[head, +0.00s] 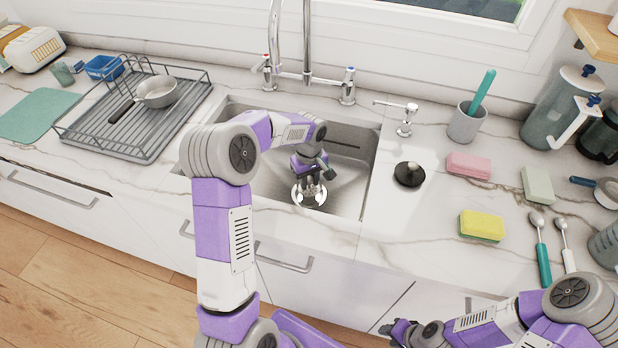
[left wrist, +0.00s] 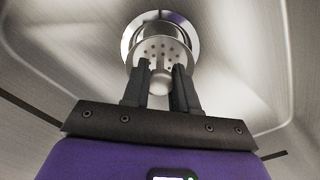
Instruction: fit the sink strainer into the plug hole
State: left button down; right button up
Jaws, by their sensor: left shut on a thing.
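My left gripper (head: 311,178) reaches down into the steel sink (head: 344,170). Its fingers (left wrist: 160,84) are shut on the knob of the metal sink strainer (left wrist: 160,48), a round piece with small holes. The bright ring of the plug hole (head: 309,203) shows in the sink floor below the gripper, and its rim also shows in the left wrist view (left wrist: 130,40). The strainer overlaps the ring in the left wrist view; I cannot tell whether it hovers or touches. My right gripper (head: 395,331) is low in front of the cabinets, its jaws unclear.
A tall faucet (head: 307,40) stands behind the sink. A black knobbed disc (head: 408,174) lies right of the sink, near a soap dispenser (head: 405,120) and a yellow sponge (head: 481,225). A drying rack (head: 130,150) with a pan (head: 157,92) is at left.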

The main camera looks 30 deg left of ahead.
aim_at(309, 187)
pick_arm(q)
jog(key=shift+f+b, duration=1.3)
jog(key=shift+f, duration=1)
jog(key=c, duration=1.2)
grip_release()
jog(key=shift+r, duration=0.1)
jog(key=shift+r+p, duration=0.5)
jog(key=shift+p, duration=0.05)
jog(key=shift+r, duration=0.1)
jog(key=shift+r+p, duration=1.6)
jog(key=shift+r, duration=0.35)
